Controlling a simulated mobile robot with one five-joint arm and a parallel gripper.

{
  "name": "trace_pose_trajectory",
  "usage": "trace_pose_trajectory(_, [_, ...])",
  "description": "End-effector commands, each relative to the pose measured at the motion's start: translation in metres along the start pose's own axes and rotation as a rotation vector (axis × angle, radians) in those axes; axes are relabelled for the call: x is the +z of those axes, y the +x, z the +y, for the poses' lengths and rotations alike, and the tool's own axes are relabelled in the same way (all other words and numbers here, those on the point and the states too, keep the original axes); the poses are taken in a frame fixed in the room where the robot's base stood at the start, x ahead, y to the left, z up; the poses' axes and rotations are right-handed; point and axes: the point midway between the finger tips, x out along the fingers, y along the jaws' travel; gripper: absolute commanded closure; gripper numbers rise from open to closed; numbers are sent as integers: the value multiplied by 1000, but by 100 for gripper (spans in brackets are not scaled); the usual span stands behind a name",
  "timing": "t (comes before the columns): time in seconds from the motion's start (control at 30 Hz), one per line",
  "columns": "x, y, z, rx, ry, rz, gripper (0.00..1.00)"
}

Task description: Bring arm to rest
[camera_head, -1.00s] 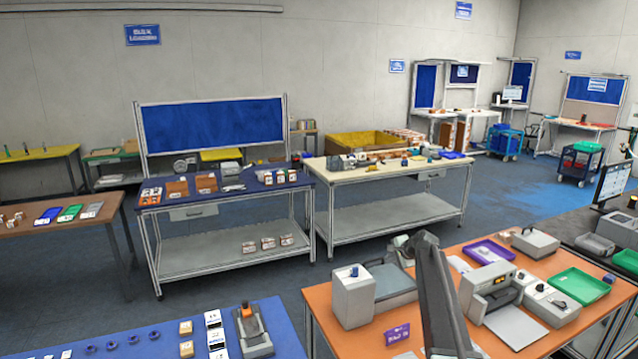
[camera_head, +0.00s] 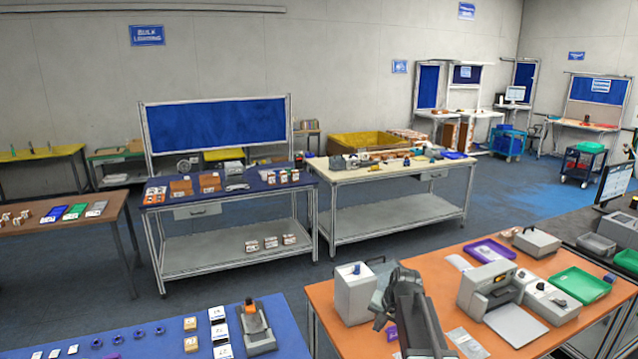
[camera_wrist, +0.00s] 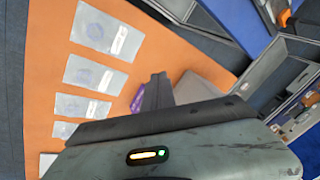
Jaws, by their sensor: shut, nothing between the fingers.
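My arm is folded low over the front of the orange table (camera_head: 330,290) in the head view. My gripper (camera_wrist: 159,78) shows in the wrist view as dark fingers in front of a grey housing with a small lit strip. The fingers are together, with nothing between them. Behind them lie a purple item (camera_wrist: 137,98) and a grey box (camera_wrist: 192,86), partly hidden by the gripper.
On the orange table stand a light grey box (camera_head: 352,297), a grey machine (camera_head: 488,290), a purple tray (camera_head: 489,251) and a green tray (camera_head: 578,285). Several clear bags, one of them here (camera_wrist: 92,74), lie flat. A blue table (camera_head: 215,312) is at left. Dark floor lies between tables.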

Motion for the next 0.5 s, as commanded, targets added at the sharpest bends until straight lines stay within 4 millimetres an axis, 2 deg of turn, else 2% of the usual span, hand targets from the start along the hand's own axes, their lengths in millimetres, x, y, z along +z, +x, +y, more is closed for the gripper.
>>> trace_pose_trajectory(0.03, [36, -7, 10, 34, -66, -27, 100])
trace_pose_trajectory(0.1, [71, -14, 21, 82, -160, -68, 100])
trace_pose_trajectory(0.37, [176, -44, 64, 227, -441, -212, 100])
trace_pose_trajectory(0.4, [177, -20, 70, 227, -438, -218, 100])
trace_pose_trajectory(0.5, [186, 6, 78, 229, -432, -234, 100])
